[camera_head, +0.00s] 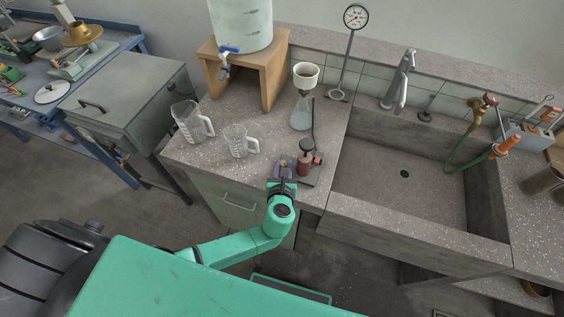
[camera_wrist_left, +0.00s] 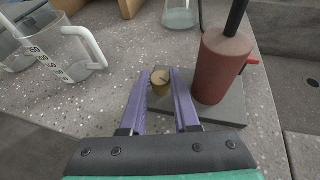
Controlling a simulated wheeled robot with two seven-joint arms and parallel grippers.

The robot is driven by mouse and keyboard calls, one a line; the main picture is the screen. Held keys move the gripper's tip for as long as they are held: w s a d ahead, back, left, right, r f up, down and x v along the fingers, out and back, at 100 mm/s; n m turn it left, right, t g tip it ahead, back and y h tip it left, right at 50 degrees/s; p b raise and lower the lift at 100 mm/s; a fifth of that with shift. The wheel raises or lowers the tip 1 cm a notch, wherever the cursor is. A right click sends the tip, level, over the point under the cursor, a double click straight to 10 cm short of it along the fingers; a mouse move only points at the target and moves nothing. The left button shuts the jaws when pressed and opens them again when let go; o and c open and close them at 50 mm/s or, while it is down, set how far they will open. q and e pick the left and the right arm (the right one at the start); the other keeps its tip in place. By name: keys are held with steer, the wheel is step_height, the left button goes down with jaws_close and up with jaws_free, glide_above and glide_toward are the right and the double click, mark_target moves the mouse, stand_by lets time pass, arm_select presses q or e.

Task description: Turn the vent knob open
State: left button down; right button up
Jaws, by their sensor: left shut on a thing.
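The vent knob (camera_wrist_left: 160,79) is a small brass-coloured round knob with a dark mark on its top, beside a red hand pump (camera_wrist_left: 221,66) on a grey base plate. In the head view the knob (camera_head: 283,162) shows small, just left of the pump (camera_head: 305,160). My left gripper (camera_head: 283,170) reaches over the front edge of the bench. Its purple fingers (camera_wrist_left: 165,91) are shut on the knob, one on each side, with the knob's top showing between the tips. My right gripper is not in view.
Two clear measuring jugs (camera_head: 238,142) (camera_head: 188,122) stand to the left on the speckled bench. A flask with a funnel (camera_head: 302,108) stands behind the pump, near a dial gauge on a stand (camera_head: 355,18). A stone sink (camera_head: 405,190) lies to the right.

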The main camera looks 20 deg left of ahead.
arm_select(q)
steer(key=n+y, duration=0.2)
steer(key=g+y, duration=0.1)
steer(key=shift+w+d+f+n+b, duration=0.1)
steer(key=shift+d+n+b, duration=0.15)
steer(key=shift+n+b, duration=0.15)
steer(key=shift+w+n+g+y+b, duration=0.1)
steer(key=shift+n+g+y+b, duration=0.55)
steer(key=shift+n+y, duration=0.6)
steer(key=shift+n+g, duration=0.25)
steer(key=shift+g, duration=0.1)
steer(key=shift+y, duration=0.25)
steer(key=c, duration=0.6)
jaws_free()
steer(key=shift+c, duration=0.2)
steer(key=shift+r, duration=0.2)
